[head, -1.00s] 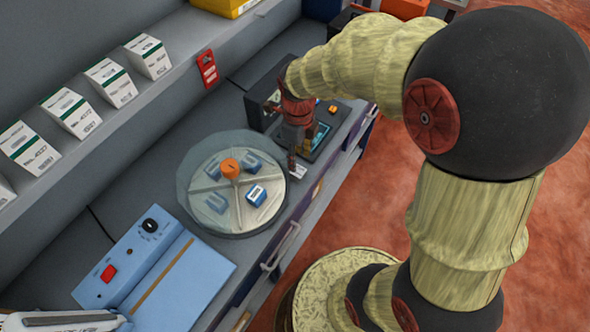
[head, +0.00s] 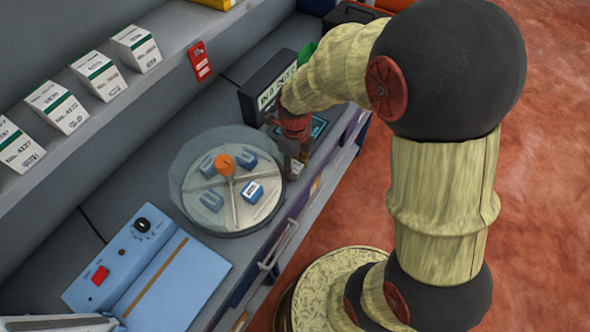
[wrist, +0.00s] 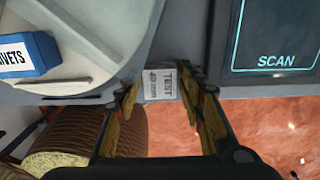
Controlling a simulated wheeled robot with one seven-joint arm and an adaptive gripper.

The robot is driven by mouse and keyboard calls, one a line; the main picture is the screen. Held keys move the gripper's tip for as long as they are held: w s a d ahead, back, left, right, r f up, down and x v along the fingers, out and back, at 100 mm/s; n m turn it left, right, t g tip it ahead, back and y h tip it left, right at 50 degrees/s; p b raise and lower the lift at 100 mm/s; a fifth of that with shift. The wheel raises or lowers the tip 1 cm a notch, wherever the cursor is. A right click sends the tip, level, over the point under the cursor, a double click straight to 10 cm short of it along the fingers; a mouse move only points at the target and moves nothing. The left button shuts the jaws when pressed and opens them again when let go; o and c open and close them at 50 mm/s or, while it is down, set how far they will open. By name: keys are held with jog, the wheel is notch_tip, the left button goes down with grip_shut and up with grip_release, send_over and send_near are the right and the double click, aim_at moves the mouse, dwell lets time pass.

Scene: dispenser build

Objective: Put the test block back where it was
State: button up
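The test block (wrist: 163,84), a small white block labelled TEST, is at the counter's front edge in the wrist view. It lies between the turntable and the scan panel. My gripper (wrist: 163,94) has one finger on each side of it. The fingers look apart, with narrow gaps to the block; contact is hard to make out. In the head view my gripper (head: 298,160) points down right of the turntable, and part of the white block shows low beside the fingers.
The round turntable (head: 187,200) holds several blue blocks around an orange knob (head: 225,163). A scan panel (wrist: 277,38) lies close to the right of my gripper. A dark display (head: 270,85) stands behind. A blue device (head: 150,260) is at the front left.

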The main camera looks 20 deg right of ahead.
jog(key=shift+c, duration=0.2)
grip_shut()
dwell(0.3)
